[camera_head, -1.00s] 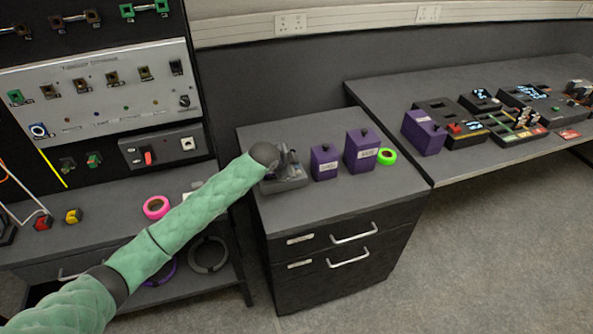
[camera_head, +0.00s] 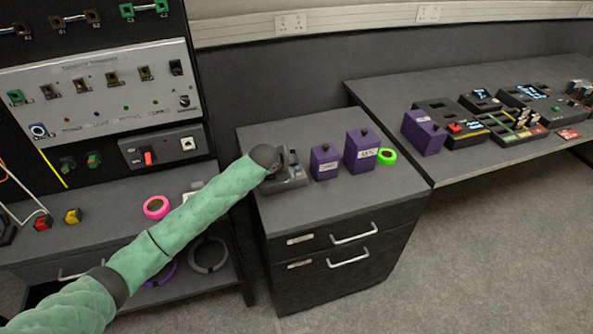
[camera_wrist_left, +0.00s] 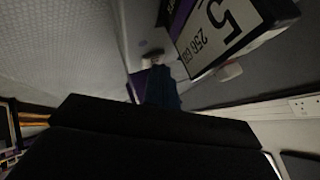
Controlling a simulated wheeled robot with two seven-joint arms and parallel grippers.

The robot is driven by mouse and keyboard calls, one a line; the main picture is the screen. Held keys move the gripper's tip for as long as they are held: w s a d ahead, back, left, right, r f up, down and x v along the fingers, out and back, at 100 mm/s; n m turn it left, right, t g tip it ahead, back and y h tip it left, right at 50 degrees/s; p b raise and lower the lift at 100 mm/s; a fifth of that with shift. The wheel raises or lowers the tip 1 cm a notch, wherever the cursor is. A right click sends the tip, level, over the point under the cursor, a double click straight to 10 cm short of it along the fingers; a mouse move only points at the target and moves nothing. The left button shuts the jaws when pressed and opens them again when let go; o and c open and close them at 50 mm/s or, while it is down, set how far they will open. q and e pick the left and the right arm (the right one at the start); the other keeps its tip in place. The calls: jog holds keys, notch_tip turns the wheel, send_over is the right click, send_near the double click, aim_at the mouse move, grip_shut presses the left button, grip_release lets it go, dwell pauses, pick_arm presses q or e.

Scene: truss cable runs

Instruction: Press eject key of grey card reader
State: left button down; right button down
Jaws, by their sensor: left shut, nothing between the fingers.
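The dark grey device (camera_head: 289,183) on top of the drawer cabinet looks like the grey card reader. My left wrist and forearm hide part of it. My left gripper (camera_head: 284,163) is at the device, largely hidden behind the round dark wrist; it is shut with nothing held. I cannot tell whether it touches the device, and the eject key cannot be made out. In the left wrist view, a big dark shape fills the bottom, and a tilted white label (camera_wrist_left: 222,32) reading "5" and "256 GB" is close at the upper right. My right gripper is not in view.
Two purple boxes (camera_head: 324,162) (camera_head: 361,151) and a green tape roll (camera_head: 387,156) stand to the right on the cabinet top (camera_head: 345,192). A pink roll (camera_head: 156,207) lies on the left bench. A panel with switches (camera_head: 100,90) rises at the left.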

pick_arm(q)
jog(key=shift+r+p, duration=0.85)
jog(key=shift+r, duration=0.1)
jog(key=shift+r, duration=0.1)
jog(key=shift+r+p, duration=2)
jog(key=shift+r, duration=0.4)
